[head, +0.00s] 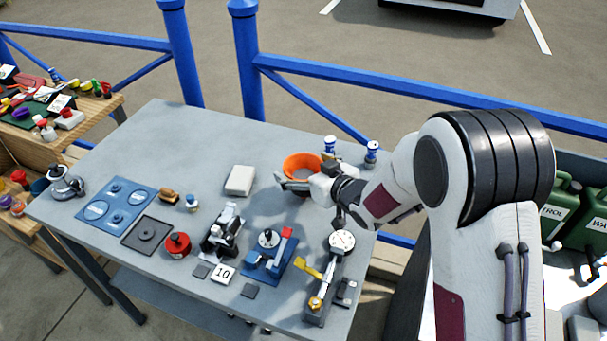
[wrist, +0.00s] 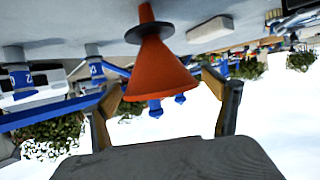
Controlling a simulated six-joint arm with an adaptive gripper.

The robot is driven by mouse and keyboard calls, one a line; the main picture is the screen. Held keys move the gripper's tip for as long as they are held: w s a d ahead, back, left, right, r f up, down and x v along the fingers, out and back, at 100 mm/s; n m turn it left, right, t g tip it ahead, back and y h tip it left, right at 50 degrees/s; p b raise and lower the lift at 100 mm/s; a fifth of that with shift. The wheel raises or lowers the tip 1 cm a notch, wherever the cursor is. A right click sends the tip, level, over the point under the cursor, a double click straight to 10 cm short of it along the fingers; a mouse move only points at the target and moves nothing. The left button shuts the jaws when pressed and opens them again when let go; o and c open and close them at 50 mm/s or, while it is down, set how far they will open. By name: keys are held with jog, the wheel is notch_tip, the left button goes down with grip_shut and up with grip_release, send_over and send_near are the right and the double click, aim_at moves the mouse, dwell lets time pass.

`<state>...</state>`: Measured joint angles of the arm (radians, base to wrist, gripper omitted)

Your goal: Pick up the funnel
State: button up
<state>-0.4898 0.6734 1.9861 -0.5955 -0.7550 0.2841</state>
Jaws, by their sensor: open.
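The orange funnel (head: 300,161) is at the far right part of the grey table, its wide mouth facing up. In the wrist view, which looks upside down, the funnel (wrist: 160,72) has a dark collar around its narrow end, at the table side. My gripper (head: 291,181) is open at the near side of the funnel and partly covers it in the head view. In the wrist view my gripper's two fingers (wrist: 160,83) stand apart on either side of the wide part of the cone. I see a gap at each side; contact is not visible.
Two blue-and-white containers (head: 329,146) (head: 372,151) stand close behind and right of the funnel. A white block (head: 240,180) lies to its left. Gauges, clamps and a red canister (head: 177,245) fill the table's front. A blue railing (head: 420,94) runs behind.

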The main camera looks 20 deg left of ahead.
dwell(0.5)
jog(key=c, duration=1.2)
jog(key=shift+r, duration=5)
